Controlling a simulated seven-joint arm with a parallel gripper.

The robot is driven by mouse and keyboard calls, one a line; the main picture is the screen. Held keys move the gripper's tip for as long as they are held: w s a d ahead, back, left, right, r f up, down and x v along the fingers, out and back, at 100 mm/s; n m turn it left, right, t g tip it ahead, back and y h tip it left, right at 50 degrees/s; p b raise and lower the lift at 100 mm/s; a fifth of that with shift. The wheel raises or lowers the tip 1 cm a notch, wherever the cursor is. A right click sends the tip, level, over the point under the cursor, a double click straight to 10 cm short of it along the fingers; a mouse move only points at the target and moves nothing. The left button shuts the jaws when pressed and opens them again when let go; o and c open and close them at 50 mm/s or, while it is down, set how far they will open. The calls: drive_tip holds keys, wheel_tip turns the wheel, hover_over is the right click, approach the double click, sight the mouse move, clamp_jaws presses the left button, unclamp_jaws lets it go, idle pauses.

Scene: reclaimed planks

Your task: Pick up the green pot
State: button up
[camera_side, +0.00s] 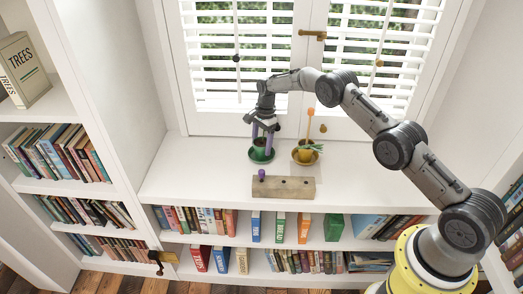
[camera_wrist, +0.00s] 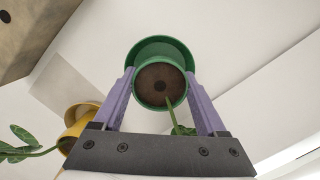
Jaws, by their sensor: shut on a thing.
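The green pot (camera_side: 262,143) is at the green saucer (camera_side: 252,156) on the white ledge under the window. In the wrist view the green pot (camera_wrist: 158,104) shows its rim, brown soil and a thin green stem, with the green saucer (camera_wrist: 160,44) behind it. My gripper (camera_side: 263,130) points down at the pot. In the wrist view my gripper (camera_wrist: 160,76) has a purple finger on each side of the pot and is shut on it. I cannot tell whether the pot touches the saucer.
A yellow pot (camera_side: 303,155) with a leafy plant stands close to the right; its yellow rim (camera_wrist: 76,118) shows in the wrist view. Window shutters (camera_side: 240,70) stand behind. Ledge space at left is clear.

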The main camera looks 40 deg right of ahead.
drive_tip(key=shift+r, duration=0.1)
clamp_jaws()
drive_tip(key=shift+r, duration=0.6)
wheel_tip(320, 180, up, 2)
drive_tip(key=shift+r, duration=0.15)
drive_tip(key=s+a+r, duration=0.1)
drive_tip(key=s+r, duration=1.1)
drive_tip(key=s, duration=0.2)
drive_tip(key=shift+a+r, duration=0.15)
drive_tip(key=shift+r, duration=0.1)
